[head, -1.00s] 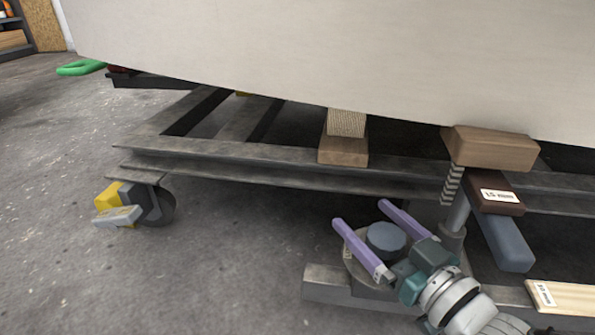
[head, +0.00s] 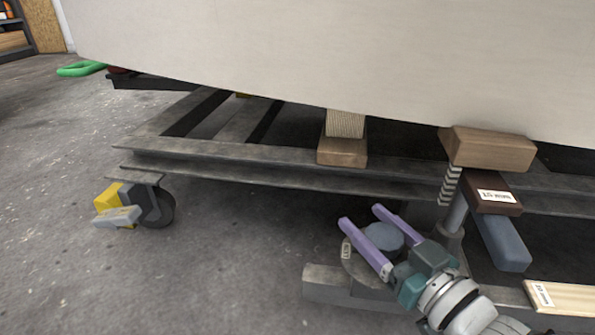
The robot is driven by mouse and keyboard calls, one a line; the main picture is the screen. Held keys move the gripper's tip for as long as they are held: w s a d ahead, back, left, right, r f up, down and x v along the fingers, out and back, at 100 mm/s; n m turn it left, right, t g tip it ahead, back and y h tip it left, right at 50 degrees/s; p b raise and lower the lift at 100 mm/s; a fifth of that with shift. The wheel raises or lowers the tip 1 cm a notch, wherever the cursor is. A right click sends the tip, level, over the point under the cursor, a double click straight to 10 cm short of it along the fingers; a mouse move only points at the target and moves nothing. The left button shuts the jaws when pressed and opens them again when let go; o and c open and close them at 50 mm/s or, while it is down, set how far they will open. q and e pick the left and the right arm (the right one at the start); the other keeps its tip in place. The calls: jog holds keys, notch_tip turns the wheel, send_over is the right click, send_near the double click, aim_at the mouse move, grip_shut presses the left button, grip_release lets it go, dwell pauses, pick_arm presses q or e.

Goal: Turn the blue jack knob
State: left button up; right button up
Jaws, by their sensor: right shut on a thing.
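The blue jack knob (head: 384,237) is a round, grey-blue cap on top of a grey disc (head: 359,267) with a small label, at the lower middle right. My right gripper (head: 362,215), with purple fingers and a teal body, reaches in from the lower right. Its fingers lie on either side of the knob and are shut on it; the fingertips extend beyond it. The jack's post and threaded screw (head: 449,187) stand just to the right, under a wooden block (head: 487,149) close beneath the pale hull (head: 330,60). My left gripper is not in view.
A dark block marked 15 mm (head: 492,192) and a blue-grey bar (head: 503,241) lie right of the post. A pale labelled plank (head: 565,298) is at lower right. The steel cradle (head: 230,165) has a yellow caster (head: 125,203).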

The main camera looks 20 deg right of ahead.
jog(key=shift+m+h, duration=0.3)
jog(key=shift+h, duration=0.2)
jog(key=shift+d+m+h, duration=0.2)
jog(key=shift+m+h, duration=0.5)
jog(key=shift+h, duration=0.2)
jog(key=shift+d+m+h, duration=0.15)
jog(key=shift+m+h, duration=0.55)
jog(key=shift+h, duration=0.4)
jog(key=m+h, duration=0.1)
jog(key=h, duration=0.1)
jog(key=m+g+h, duration=0.1)
jog(key=h, duration=0.1)
jog(key=shift+s+d+m+h+b, duration=0.1)
jog(key=shift+d+m+h+b, duration=0.2)
jog(key=shift+d+m+b, duration=0.1)
jog(key=shift+s+d+m+g+h, duration=0.1)
jog(key=shift+d+m+g+h, duration=0.05)
jog(key=shift+m+g+h, duration=0.65)
jog(key=shift+h, duration=0.3)
